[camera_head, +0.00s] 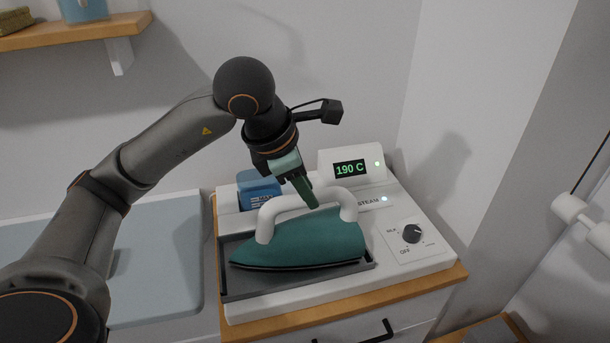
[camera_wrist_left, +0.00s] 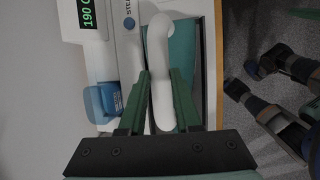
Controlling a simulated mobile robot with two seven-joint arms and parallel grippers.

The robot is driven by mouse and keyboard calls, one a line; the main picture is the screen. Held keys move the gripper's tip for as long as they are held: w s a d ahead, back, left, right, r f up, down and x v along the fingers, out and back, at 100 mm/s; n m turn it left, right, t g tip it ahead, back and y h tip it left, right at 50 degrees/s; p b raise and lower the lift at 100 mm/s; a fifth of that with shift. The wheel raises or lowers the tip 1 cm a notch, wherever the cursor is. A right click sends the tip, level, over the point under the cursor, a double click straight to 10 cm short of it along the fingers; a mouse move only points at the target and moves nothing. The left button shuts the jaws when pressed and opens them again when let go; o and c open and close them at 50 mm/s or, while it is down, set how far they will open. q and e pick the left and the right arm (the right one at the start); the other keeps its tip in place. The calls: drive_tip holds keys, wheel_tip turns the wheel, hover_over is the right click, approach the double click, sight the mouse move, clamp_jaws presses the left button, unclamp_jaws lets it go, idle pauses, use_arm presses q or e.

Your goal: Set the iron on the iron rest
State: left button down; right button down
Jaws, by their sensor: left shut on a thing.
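The iron (camera_head: 305,243) has a teal body, a dark sole and a white arched handle. It is level over the dark grey iron rest (camera_head: 232,288), a shallow tray on the white station; I cannot tell whether its sole touches the tray. My left gripper (camera_head: 306,193) comes down from above and is shut on the handle. In the left wrist view, the green fingers (camera_wrist_left: 162,98) are on either side of the white handle (camera_wrist_left: 160,50), with part of the teal body (camera_wrist_left: 183,48) beside it. My right gripper is not seen.
The white station (camera_head: 420,262) has a display reading 190 C (camera_head: 350,169) and a dial (camera_head: 412,233). A blue container (camera_head: 258,190) stands behind the iron. A pale blue padded board (camera_head: 165,255) is at left. A wooden shelf (camera_head: 80,32) is on the wall. My dark arm links show in the left wrist view.

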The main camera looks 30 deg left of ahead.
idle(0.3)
use_arm(q)
drive_tip(key=shift+f, duration=0.15)
drive_tip(key=c, duration=0.6)
unclamp_jaws()
drive_tip(key=p+v, duration=0.2)
drive_tip(key=v, duration=1)
drive_tip(key=shift+s, duration=0.15)
